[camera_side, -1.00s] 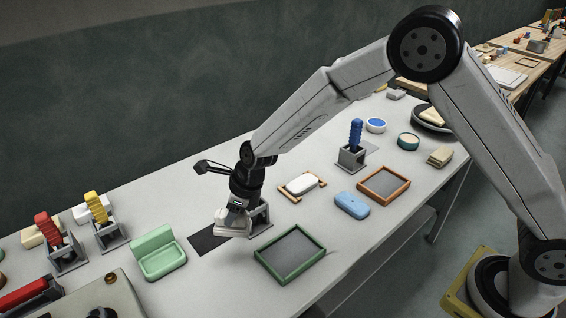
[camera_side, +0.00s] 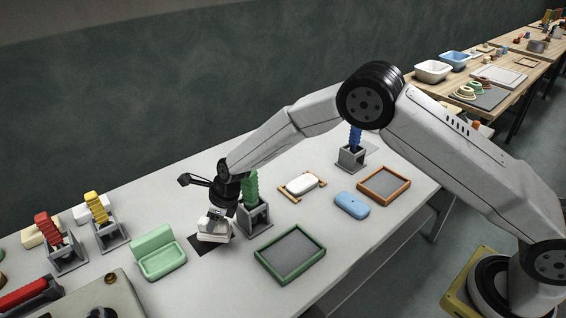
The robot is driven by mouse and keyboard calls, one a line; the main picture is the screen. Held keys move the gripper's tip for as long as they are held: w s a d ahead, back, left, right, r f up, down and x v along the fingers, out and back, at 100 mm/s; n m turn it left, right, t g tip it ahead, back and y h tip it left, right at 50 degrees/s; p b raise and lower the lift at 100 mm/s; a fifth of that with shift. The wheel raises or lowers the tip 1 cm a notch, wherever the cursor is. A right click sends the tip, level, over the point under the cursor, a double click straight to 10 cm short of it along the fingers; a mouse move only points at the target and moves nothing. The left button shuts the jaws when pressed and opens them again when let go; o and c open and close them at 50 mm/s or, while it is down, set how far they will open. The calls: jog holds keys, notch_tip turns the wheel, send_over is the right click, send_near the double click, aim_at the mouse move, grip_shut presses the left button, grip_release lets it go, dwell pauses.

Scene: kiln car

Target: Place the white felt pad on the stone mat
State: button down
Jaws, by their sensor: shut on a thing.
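My gripper (camera_side: 219,214) points down at the left middle of the table and is shut on a pale, blocky white piece, the white felt pad (camera_side: 213,234). The pad is over a flat dark grey mat (camera_side: 196,246), most of which is hidden behind the pad and gripper. I cannot tell whether the pad touches the mat.
A holder with a green handle (camera_side: 254,217) stands close at the gripper's right. A green dish (camera_side: 158,254) is to the left, and a green-framed tray (camera_side: 289,278) in front right. A white block on a wooden rack (camera_side: 301,186) and a blue case (camera_side: 351,205) lie farther right.

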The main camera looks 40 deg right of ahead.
jog(key=shift+w+a+f, duration=0.1)
jog(key=shift+w+f, duration=0.2)
jog(key=shift+f, duration=1.5)
jog(key=shift+f, duration=0.15)
jog(key=shift+c, duration=1.4)
grip_release()
jog(key=shift+v, duration=1.15)
jog(key=v, duration=1)
